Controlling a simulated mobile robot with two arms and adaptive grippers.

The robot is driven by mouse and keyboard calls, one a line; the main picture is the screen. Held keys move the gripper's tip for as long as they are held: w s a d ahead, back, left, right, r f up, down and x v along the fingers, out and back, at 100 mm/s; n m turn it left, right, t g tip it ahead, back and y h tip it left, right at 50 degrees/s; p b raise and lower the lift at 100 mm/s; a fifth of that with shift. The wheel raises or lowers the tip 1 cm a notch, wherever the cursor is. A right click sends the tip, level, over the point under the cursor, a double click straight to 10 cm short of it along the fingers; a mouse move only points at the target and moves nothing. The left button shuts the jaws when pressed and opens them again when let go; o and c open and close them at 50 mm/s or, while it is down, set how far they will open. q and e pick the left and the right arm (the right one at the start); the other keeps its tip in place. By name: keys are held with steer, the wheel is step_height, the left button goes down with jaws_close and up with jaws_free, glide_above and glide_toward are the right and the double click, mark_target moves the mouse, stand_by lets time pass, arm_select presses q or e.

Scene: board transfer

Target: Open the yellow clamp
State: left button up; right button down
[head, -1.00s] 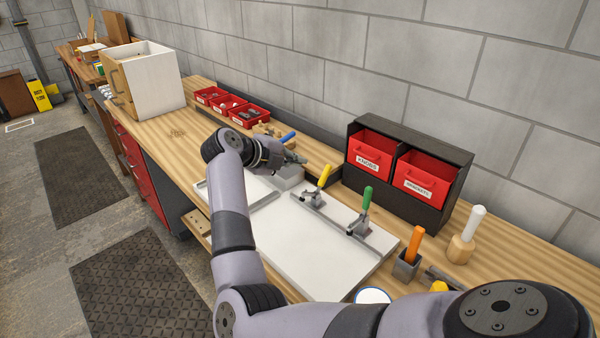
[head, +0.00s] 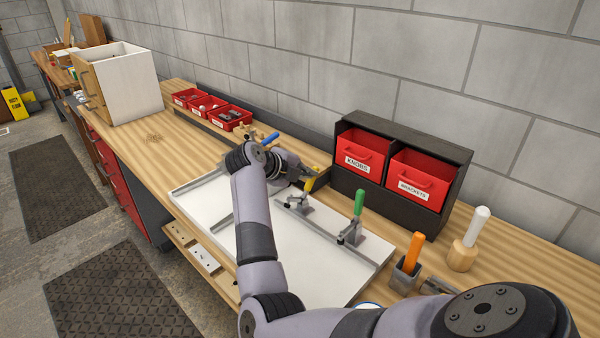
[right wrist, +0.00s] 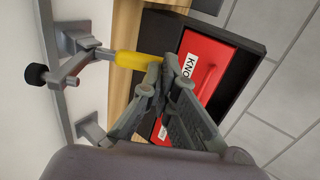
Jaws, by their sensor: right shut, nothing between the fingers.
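The yellow clamp shows in the head view, its metal body (head: 299,204) on the white board's (head: 312,252) far edge and its yellow handle (head: 314,183) leaning low toward the wall and red bins. In the right wrist view the yellow handle (right wrist: 137,60) points from the metal linkage toward the bins, and a black-tipped arm (right wrist: 36,75) sticks out on the opposite side. My right gripper (right wrist: 167,78) is shut and empty, its fingertips at the handle's free end; whether they touch it is unclear. In the head view my wrist partly hides the clamp. My left gripper is out of view.
A green-handled clamp (head: 357,206) stands upright right of the yellow one. A blue handle (head: 270,138) shows behind my wrist. A black rack (head: 447,158) with red bins stands close behind. An orange handle (head: 413,250) and a white-handled tool (head: 472,235) stand at right.

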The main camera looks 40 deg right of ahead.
mark_target(315, 167)
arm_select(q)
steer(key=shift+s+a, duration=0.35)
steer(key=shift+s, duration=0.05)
arm_select(e)
steer(key=shift+s+r, duration=0.1)
steer(key=d+y+p, duration=0.1)
steer(key=y+p, duration=0.1)
steer(key=shift+d+p, duration=0.35)
steer(key=shift+d+f+y+p, duration=0.25)
steer(key=shift+d+y+p, duration=0.35)
steer(key=shift+y, duration=0.3)
steer(key=shift+w+d+f+y, duration=0.25)
steer(key=shift+d+f+y, duration=0.25)
steer(key=shift+y, duration=0.3)
arm_select(q)
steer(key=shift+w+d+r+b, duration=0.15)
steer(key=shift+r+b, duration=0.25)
steer(key=shift+b, duration=0.2)
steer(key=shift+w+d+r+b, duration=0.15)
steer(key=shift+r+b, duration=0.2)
steer(key=shift+b, duration=0.2)
arm_select(e)
steer(key=shift+d+f+g+y, duration=0.4)
steer(key=shift+d+f+y, duration=0.65)
steer(key=shift+f+y, duration=0.2)
